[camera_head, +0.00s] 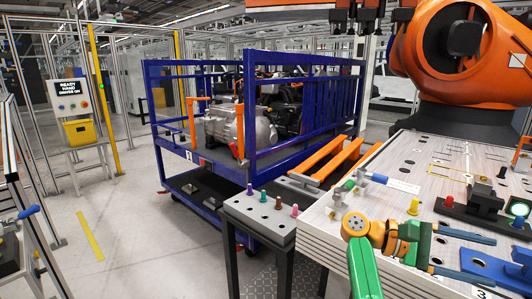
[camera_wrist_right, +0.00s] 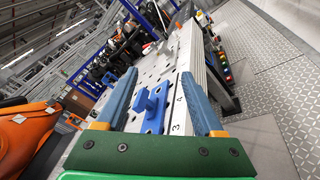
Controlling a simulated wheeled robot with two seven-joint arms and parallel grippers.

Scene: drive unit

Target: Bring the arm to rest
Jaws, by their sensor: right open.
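My right gripper (camera_head: 496,260) is over the light work table (camera_head: 340,236) at the lower right of the head view. Its two blue fingers point right and stand apart, with nothing held between them. In the right wrist view my right gripper (camera_wrist_right: 159,74) also shows open, the fingers wide apart. A blue fixture block (camera_wrist_right: 152,103) on the table shows between the fingers there, and it lies close to the lower fingertip in the head view (camera_head: 492,268). I cannot tell the height of the fingers above the table. My left gripper is not in view.
A large orange industrial robot (camera_head: 457,50) stands behind the table. A blue cart (camera_head: 205,158) carries a metal drive unit (camera_head: 240,128). A small grey side table (camera_head: 262,222) with coloured pegs adjoins the work table. The floor at left is open before the control panel (camera_head: 70,96).

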